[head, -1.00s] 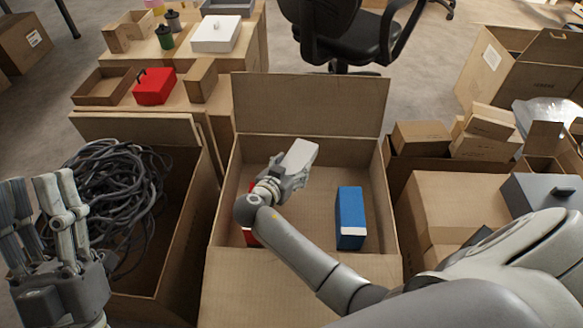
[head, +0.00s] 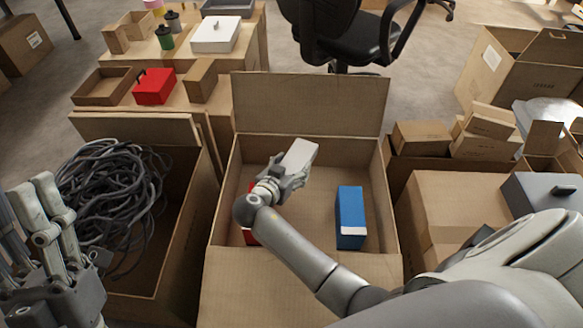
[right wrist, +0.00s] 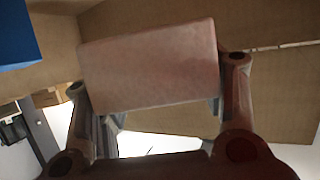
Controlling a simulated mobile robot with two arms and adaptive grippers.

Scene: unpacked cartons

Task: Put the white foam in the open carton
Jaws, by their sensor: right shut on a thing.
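The white foam (head: 300,154) is a pale block held by my right gripper (head: 285,177) above the open carton (head: 309,106). In the right wrist view the foam (right wrist: 150,66) sits between the two fingers of my right gripper (right wrist: 158,100), which is shut on it. The carton's back flap stands up, and its inside shows below the foam. A blue box (head: 350,212) stands inside the carton on the right. A red item (head: 250,236) inside on the left is mostly hidden by my right arm. My left gripper (head: 38,215) is at the lower left with its fingers apart, holding nothing visible.
A carton of dark cables (head: 112,190) stands to the left. Closed cartons (head: 455,200) and a grey box (head: 545,190) are on the right. A red box (head: 154,86) and a white box (head: 216,34) stand on cartons behind. The carton's middle floor is free.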

